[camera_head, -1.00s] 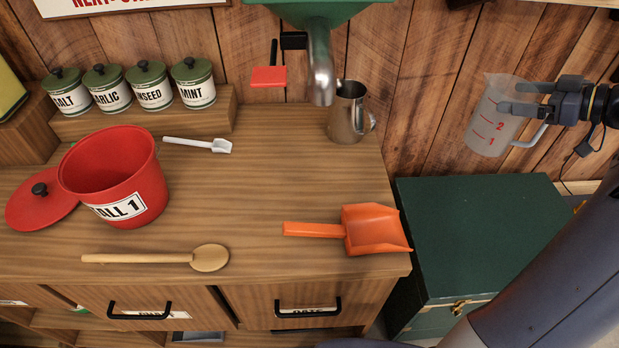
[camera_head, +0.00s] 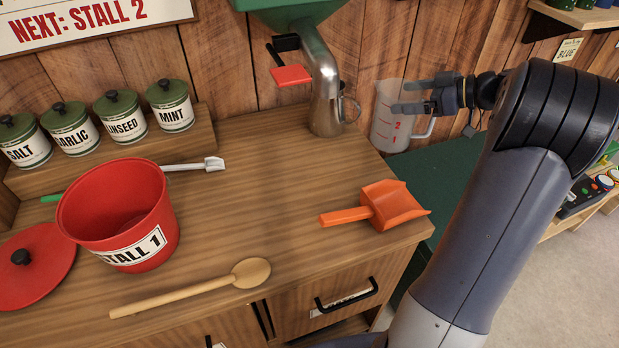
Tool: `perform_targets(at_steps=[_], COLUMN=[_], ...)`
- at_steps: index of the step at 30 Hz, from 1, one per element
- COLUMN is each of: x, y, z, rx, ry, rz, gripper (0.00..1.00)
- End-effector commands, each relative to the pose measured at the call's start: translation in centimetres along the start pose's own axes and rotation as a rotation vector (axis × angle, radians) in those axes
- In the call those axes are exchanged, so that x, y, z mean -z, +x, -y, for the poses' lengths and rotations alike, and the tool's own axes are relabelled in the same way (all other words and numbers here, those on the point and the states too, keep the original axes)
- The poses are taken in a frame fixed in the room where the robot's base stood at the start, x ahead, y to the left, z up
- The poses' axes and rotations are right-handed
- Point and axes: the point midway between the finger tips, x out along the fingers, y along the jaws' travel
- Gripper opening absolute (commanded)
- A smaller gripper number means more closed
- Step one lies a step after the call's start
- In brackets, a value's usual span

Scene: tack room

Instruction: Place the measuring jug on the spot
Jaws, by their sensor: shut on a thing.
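The measuring jug (camera_head: 388,136) is translucent with red marks and numbers 1 and 2, and a handle on its right side. My gripper (camera_head: 400,97) is shut on it near its upper part and holds it roughly upright. It appears just beyond the right end of the wooden counter (camera_head: 270,200), above or near the green chest (camera_head: 440,180). I cannot tell its exact height. No marked spot is clearly visible.
A metal pitcher (camera_head: 328,118) stands under the green hopper's spout (camera_head: 324,70), left of the jug. The counter's middle is clear.

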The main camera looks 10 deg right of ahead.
Motion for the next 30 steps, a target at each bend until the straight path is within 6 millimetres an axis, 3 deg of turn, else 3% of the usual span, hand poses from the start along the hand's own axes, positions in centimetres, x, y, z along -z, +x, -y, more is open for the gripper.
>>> perform_targets(at_steps=[3, 7, 22, 30], x=[-1.0, -0.6, 2.8, 3.4], y=[0.5, 1.5, 9.4, 11.6], z=[0.2, 1.4, 11.1, 13.5], rx=[0.000, 0.001, 0.005, 0.000], ry=[0.001, -0.003, -0.003, -0.001], rz=[0.000, 0.000, 0.000, 0.000], gripper=[0.50, 0.50, 0.50, 0.50])
